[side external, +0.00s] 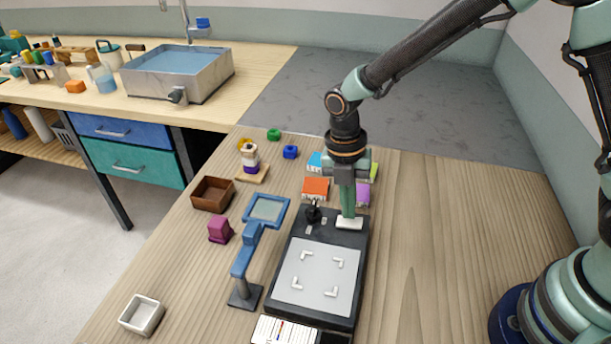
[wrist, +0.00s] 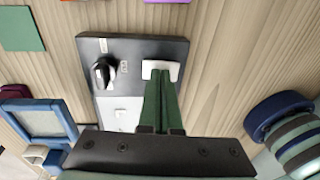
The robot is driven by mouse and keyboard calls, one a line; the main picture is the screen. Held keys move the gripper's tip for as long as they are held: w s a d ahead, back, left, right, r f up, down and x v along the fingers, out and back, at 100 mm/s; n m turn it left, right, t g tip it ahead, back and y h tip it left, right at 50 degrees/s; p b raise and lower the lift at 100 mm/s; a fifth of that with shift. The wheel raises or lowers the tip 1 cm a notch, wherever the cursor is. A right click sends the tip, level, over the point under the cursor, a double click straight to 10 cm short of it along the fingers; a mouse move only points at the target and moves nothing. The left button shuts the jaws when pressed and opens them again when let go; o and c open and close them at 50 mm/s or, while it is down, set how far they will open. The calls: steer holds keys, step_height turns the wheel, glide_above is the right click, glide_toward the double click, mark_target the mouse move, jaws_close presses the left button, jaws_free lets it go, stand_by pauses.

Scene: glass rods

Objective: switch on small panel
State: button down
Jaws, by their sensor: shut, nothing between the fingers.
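The small panel is a black box (side external: 365,240) with a pale grey plate (side external: 315,270) carrying white corner marks. It also shows in the wrist view (wrist: 135,48). A white rocker-like switch (side external: 346,224) sits at its far right corner, also seen in the wrist view (wrist: 171,69). A black knob (side external: 313,213) stands left of the switch; it shows in the wrist view (wrist: 103,73). My gripper (side external: 348,213) is shut and empty, pointing down with its green fingertips at the switch. I cannot tell whether they touch it. Whether the plate is lit is unclear.
A blue framed magnifier on a stand (side external: 257,222) rises close left of the panel. Orange (side external: 316,187) and purple (side external: 362,194) blocks lie behind it. A brown tray (side external: 212,194) and white dish (side external: 142,315) stand left. The table right of the panel is clear.

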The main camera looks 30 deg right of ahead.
mark_target(342, 221)
step_height(342, 221, up, 13)
steer(key=w+a, duration=0.1)
steer(key=shift+w+a, duration=0.15)
steer(key=shift+a, duration=0.05)
steer(key=shift+s+d+r, duration=0.15)
steer(key=shift+s+r, duration=0.05)
steer(key=shift+s, duration=0.4)
steer(key=shift+f, duration=0.1)
steer(key=f, duration=0.4)
steer(key=s+d+f, duration=0.1)
steer(key=f, duration=0.8)
steer(key=shift+s+d+f, duration=0.25)
steer(key=shift+d+f, duration=0.05)
steer(key=shift+f, duration=0.05)
